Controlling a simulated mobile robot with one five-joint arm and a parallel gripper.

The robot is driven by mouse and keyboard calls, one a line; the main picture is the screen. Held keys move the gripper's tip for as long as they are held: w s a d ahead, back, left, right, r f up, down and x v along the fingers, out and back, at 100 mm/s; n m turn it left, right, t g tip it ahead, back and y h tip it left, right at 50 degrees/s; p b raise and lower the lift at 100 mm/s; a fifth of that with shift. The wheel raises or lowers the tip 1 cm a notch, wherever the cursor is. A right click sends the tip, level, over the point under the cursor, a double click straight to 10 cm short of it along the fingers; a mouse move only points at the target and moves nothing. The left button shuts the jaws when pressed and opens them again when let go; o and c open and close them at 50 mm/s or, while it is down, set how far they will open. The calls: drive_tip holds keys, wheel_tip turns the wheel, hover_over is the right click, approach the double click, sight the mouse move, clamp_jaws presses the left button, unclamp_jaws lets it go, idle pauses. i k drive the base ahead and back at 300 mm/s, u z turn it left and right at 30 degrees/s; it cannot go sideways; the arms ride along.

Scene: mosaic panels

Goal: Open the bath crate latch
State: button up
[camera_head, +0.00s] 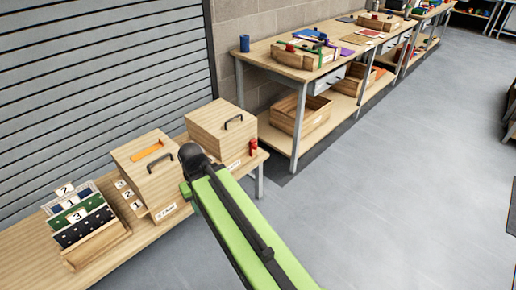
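The labels are too small to read, so I cannot tell which is the bath crate. My gripper (192,162), at the end of my green arm, appears in front of the crates; its fingers are not clear, and contact cannot be told.
A wooden rack (92,238) with numbered panels stands at the bench's left, beside small number cards (128,194). A long workbench (262,55) with trays, panels and a blue cylinder (245,43) runs behind. Grey floor (390,190) to the right is open.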

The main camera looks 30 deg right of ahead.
sight(252, 145)
drive_tip(key=z, duration=0.1)
drive_tip(key=i, duration=0.95)
drive_tip(key=u, duration=0.1)
